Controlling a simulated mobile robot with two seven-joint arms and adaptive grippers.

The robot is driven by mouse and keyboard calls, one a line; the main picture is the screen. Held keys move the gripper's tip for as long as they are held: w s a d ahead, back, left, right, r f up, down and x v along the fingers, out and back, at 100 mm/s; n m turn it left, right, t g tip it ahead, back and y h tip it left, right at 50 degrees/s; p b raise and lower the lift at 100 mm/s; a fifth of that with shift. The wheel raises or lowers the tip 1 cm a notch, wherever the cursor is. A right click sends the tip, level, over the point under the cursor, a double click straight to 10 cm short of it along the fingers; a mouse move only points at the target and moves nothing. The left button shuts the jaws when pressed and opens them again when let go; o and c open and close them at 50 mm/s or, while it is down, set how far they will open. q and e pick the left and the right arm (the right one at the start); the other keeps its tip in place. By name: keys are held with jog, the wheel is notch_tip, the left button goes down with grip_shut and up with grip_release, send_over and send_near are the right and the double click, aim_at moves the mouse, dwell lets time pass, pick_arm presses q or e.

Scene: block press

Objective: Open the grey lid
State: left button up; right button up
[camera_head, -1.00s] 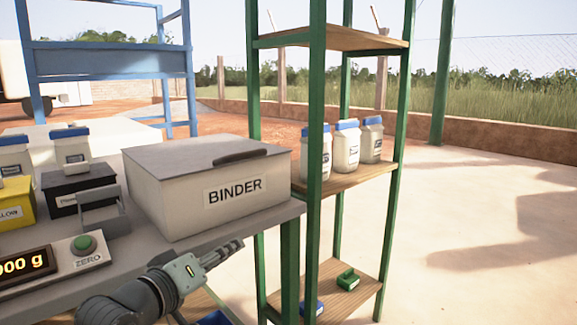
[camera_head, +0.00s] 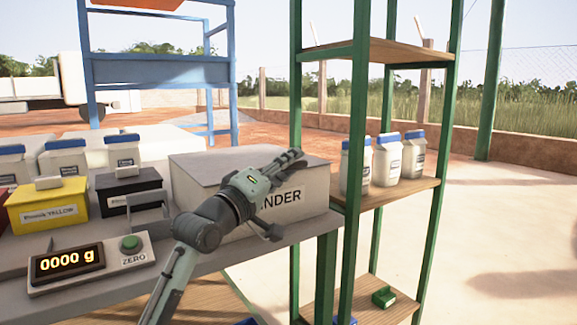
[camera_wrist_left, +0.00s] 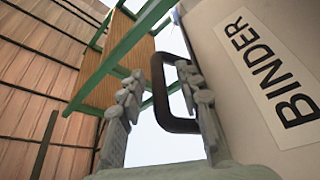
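The grey lid (camera_head: 208,166) lies shut on the white BINDER box (camera_head: 310,206) at the table's right end. Its dark handle (camera_wrist_left: 180,126) shows in the left wrist view. In the head view my left gripper (camera_head: 292,158) covers the handle and part of the lid and label. In the left wrist view my left gripper (camera_wrist_left: 160,78) is open, its fingers apart on either side of the handle's outer bar. I cannot tell whether either finger touches it. My right gripper is not in view.
A green-framed shelf (camera_head: 357,145) with white jars (camera_head: 388,160) stands close to the box's right side. Left of the box are a black bin (camera_head: 130,188), a yellow bin (camera_head: 48,206) and a scale (camera_head: 88,262) reading 0000 g. Open ground lies right of the shelf.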

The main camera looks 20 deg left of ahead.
pick_arm(q)
grip_shut()
dwell(0.4)
jog(key=shift+r, duration=0.1)
